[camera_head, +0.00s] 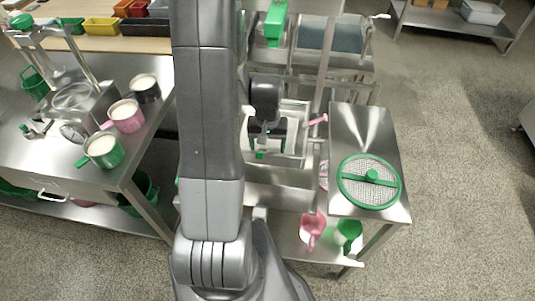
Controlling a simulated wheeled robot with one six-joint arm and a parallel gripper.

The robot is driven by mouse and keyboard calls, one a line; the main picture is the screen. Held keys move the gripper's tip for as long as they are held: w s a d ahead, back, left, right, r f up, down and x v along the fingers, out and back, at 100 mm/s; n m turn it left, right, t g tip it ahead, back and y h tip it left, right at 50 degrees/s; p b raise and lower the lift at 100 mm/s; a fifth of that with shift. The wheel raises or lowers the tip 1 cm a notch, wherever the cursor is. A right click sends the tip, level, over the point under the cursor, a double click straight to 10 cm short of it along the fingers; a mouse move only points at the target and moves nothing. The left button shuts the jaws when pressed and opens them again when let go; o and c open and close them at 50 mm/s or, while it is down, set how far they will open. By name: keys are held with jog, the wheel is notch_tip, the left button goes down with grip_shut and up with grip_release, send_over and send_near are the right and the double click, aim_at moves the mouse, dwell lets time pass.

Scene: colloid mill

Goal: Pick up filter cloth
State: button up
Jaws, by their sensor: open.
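A round disc of pale mesh with a green rim and a green crossbar and knob (370,181) lies flat on the steel side table at right. It is the thing in view that looks most like the filter cloth, though I cannot be sure. My gripper (267,140) is open, pointing down over a steel basin (293,150) near the middle of the view. It is well to the left of the mesh disc and apart from it. A small green part (260,155) shows by the fingertips; I cannot tell whether they touch it.
A pink-handled thing (319,119) sits at the basin's right edge. Pink (312,230) and green (348,235) jugs stand on the lower shelf. The left steel table (60,160) holds several filled cups. My arm hides part of the middle. Floor at right is clear.

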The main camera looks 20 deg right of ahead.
dwell(0.3)
grip_shut()
dwell(0.6)
notch_tip(320, 180, up, 12)
jog(key=p, duration=0.8)
jog(key=shift+p, duration=0.3)
notch_tip(320, 180, up, 9)
jog(key=p, duration=0.3)
jog(key=shift+p, duration=0.4)
